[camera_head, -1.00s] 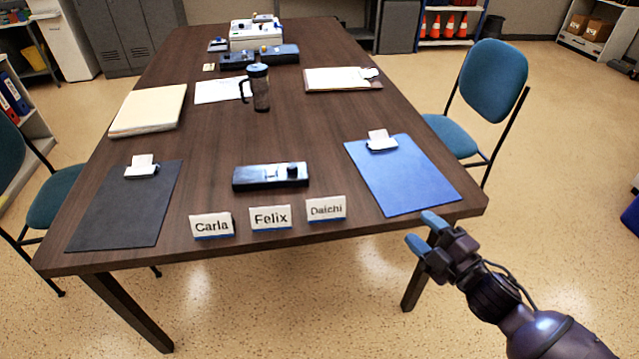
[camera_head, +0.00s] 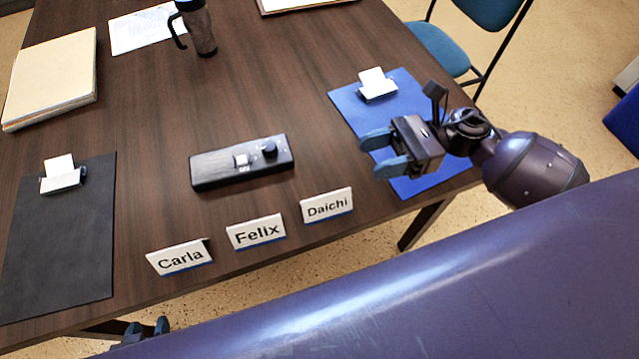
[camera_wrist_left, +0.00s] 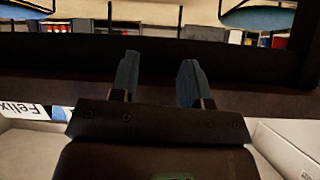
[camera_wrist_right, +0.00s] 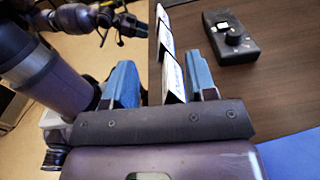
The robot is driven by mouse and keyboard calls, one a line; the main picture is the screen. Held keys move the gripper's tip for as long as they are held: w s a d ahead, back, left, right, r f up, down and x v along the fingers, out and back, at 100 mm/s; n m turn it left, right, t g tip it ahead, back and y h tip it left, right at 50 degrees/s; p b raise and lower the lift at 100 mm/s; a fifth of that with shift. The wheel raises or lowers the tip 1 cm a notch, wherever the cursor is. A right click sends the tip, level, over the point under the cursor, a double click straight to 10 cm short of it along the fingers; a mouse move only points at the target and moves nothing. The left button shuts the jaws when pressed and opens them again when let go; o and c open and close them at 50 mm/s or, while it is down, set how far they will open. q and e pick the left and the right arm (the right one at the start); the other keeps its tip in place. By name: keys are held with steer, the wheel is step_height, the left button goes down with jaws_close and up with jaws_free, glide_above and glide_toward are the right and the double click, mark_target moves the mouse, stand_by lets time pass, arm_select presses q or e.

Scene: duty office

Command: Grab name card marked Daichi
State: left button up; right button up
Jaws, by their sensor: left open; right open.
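The Daichi name card (camera_head: 327,206) is a white tent card with a blue base strip. It stands near the table's front edge, rightmost of a row with Felix (camera_head: 256,232) and Carla (camera_head: 180,257). My right gripper (camera_head: 378,156) is open and empty, over the blue clipboard, to the right of and behind the Daichi card. In the right wrist view the nearest card (camera_wrist_right: 172,76) shows between the fingers, seen edge-on and hard to read. My left gripper (camera_head: 147,328) is low at the table's front edge; the left wrist view shows its fingers (camera_wrist_left: 157,82) apart and empty.
A black device (camera_head: 215,170) lies behind the cards. The blue clipboard (camera_head: 350,105) is at right, a dark clipboard (camera_head: 60,240) at left. A dark mug (camera_head: 200,30) and a paper stack (camera_head: 55,75) stand farther back. My purple arm covers the lower right.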

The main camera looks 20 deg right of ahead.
steer(key=b, duration=0.2)
glide_toward(335, 193)
steer(key=shift+w+a+f+n, duration=0.1)
steer(key=shift+a+f+n, duration=0.15)
steer(key=shift+a, duration=0.35)
steer(key=shift+a+f+n, duration=0.15)
steer(key=shift+a+f, duration=0.1)
steer(key=shift+a, duration=0.35)
steer(key=shift+a+r, duration=0.3)
steer(key=shift+a, duration=0.95)
steer(key=shift+a+p, duration=0.3)
steer(key=shift+a, duration=2.25)
arm_select(q)
steer(key=shift+s+a+f, duration=0.1)
steer(key=shift+s+f, duration=0.5)
steer(key=shift+f, duration=0.3)
arm_select(e)
jaws_close()
